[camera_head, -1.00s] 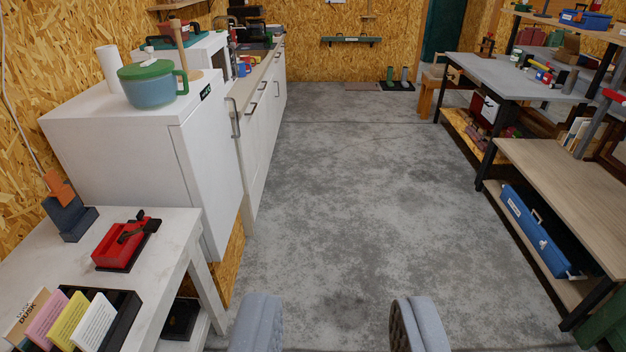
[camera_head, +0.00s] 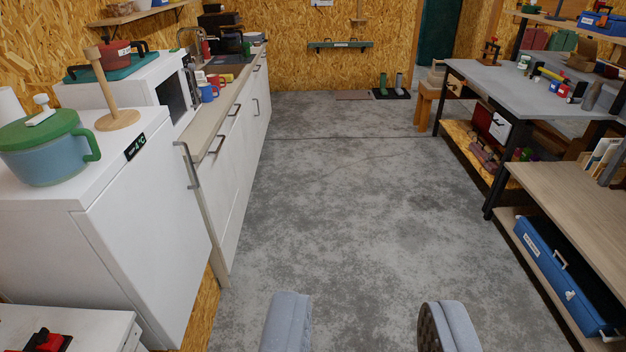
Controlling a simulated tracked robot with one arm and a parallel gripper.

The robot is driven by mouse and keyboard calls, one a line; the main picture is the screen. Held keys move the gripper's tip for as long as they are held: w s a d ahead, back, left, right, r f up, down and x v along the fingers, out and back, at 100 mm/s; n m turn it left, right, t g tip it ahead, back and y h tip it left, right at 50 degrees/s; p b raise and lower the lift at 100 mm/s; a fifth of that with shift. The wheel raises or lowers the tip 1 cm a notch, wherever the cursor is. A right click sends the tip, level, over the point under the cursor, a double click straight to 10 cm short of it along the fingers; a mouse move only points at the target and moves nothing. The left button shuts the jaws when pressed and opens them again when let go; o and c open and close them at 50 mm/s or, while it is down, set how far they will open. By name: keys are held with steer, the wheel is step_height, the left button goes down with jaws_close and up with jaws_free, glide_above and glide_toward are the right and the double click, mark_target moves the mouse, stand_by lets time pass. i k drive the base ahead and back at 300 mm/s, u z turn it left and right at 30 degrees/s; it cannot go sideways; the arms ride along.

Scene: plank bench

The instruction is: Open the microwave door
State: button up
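The white microwave (camera_head: 150,75) stands on the counter at the left, beyond the white fridge. Its dark door window (camera_head: 172,92) faces right toward the aisle and is seen at a steep slant. The door looks shut, though its edge and handle are too small to make out clearly. A teal tray with a red pot (camera_head: 116,55) sits on top of the microwave. My gripper (camera_head: 365,325) shows at the bottom of the view with two grey fingers spread wide apart. It is open and empty, over bare floor, well short of the microwave.
A white fridge (camera_head: 110,215) with a blue pot with a green lid (camera_head: 45,148) and a wooden paper-roll stand (camera_head: 118,118) blocks the near left. White cabinets (camera_head: 230,150) line the left. Workbenches (camera_head: 530,90) stand at the right. The concrete floor (camera_head: 350,190) between is clear.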

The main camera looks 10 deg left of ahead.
mark_target(149, 82)
steer(key=u, duration=0.15)
steer(key=i, duration=2.6)
steer(key=u, duration=0.5)
steer(key=i, duration=1.3)
steer(key=u, duration=0.2)
